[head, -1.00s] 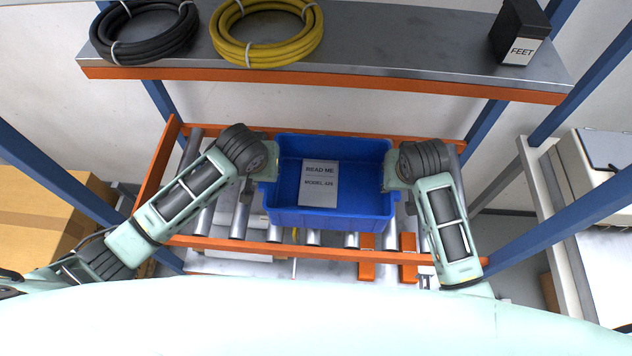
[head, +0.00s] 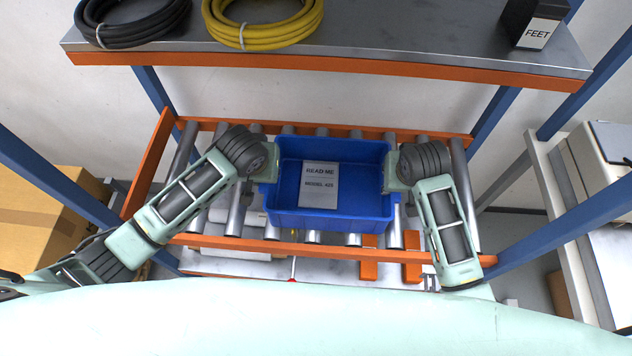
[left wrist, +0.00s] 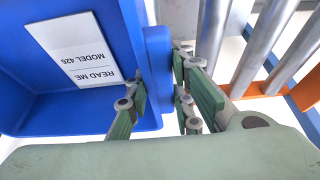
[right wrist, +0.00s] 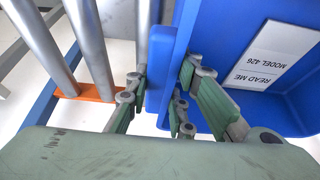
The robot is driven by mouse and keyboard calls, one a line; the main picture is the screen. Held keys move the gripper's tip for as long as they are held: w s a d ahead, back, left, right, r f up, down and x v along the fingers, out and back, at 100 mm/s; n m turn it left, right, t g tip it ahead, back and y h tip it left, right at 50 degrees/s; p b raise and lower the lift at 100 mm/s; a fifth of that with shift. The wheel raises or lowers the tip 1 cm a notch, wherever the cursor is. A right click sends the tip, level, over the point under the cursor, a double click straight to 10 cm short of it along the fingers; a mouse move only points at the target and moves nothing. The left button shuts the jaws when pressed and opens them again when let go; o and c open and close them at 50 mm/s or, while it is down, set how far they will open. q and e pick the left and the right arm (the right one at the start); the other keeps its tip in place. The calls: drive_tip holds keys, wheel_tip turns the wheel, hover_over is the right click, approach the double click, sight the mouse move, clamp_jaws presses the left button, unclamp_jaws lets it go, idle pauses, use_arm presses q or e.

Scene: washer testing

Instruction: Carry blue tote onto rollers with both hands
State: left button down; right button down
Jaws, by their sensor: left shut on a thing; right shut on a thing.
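The blue tote (head: 330,217) is upright over the roller rack, with a white card (head: 318,184) reading "READ ME MODEL 426" lying inside. My left gripper (head: 268,172) is shut on the tote's left wall; the left wrist view shows its fingers (left wrist: 160,95) on both sides of the blue rim. My right gripper (head: 388,180) is shut on the right wall, and its fingers (right wrist: 160,95) straddle the rim in the right wrist view. The grey rollers (head: 236,212) show on both sides of the tote. I cannot tell whether its underside touches them.
Orange rails (head: 290,248) border the rollers at front and back. A shelf (head: 400,50) above holds a black hose coil (head: 130,25), a yellow hose coil (head: 262,35) and a "FEET" box (head: 535,25). Blue posts (head: 570,225) stand at the sides. A cardboard box (head: 45,195) is at left.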

use_arm(q)
drive_tip(key=c, duration=1.6)
unclamp_jaws()
drive_tip(key=shift+s+f, duration=0.1)
drive_tip(key=shift+s, duration=0.05)
use_arm(e)
drive_tip(key=c, duration=1.6)
unclamp_jaws()
use_arm(q)
drive_tip(key=shift+o, duration=0.3)
use_arm(e)
drive_tip(key=shift+o, duration=0.3)
drive_tip(key=shift+f, duration=0.1)
drive_tip(key=shift+s+r, duration=0.1)
drive_tip(key=shift+r, duration=0.1)
use_arm(q)
drive_tip(key=v, duration=1.1)
drive_tip(key=shift+r, duration=0.4)
use_arm(e)
drive_tip(key=v, duration=1.1)
drive_tip(key=shift+s+r, duration=0.2)
drive_tip(key=shift+r, duration=0.05)
use_arm(q)
drive_tip(key=shift+s, duration=0.15)
